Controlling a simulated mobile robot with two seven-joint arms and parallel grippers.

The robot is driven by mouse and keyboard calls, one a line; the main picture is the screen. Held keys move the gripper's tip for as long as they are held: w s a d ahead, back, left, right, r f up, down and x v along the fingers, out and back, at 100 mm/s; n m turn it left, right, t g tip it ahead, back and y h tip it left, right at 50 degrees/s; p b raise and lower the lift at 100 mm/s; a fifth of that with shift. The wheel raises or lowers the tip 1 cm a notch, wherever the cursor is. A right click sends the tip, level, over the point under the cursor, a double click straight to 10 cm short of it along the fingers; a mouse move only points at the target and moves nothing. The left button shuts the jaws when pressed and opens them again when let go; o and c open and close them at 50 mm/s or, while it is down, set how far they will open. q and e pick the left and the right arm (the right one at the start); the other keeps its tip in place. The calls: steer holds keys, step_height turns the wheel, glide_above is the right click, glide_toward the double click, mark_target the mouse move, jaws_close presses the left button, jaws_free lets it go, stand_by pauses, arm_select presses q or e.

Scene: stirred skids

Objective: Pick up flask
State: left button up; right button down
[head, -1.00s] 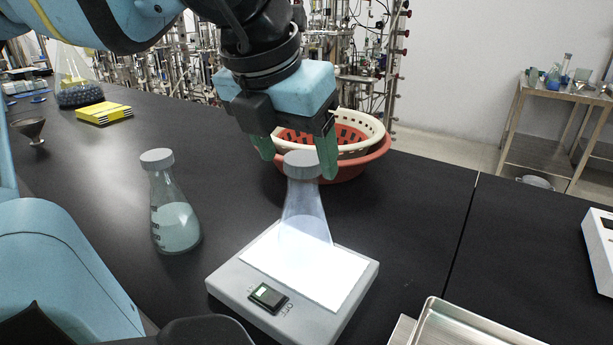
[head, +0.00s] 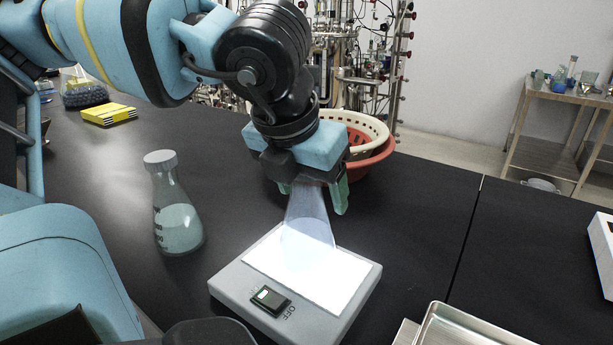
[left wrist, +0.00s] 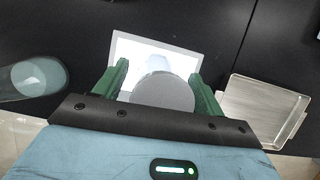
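A clear conical flask (head: 308,232) stands upright on the glowing white plate of a grey stirrer (head: 330,290). Its grey cap (left wrist: 163,92) shows in the left wrist view, between the two green fingers of my left gripper (left wrist: 158,88). In the head view my left gripper (head: 313,196) is over the flask top and hides the cap. A second capped flask (head: 177,215) with pale liquid stands on the bench to the left. My right gripper is not in view.
A cream and a red basket (head: 372,158) stand behind the gripper. A metal tray (head: 470,328) lies at the front right, and a white box (head: 601,245) is at the right edge. A yellow item (head: 108,114) lies far left. The black bench between is clear.

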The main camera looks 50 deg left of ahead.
arm_select(q)
jaws_close()
steer(key=shift+r, duration=0.1)
stand_by(0.4)
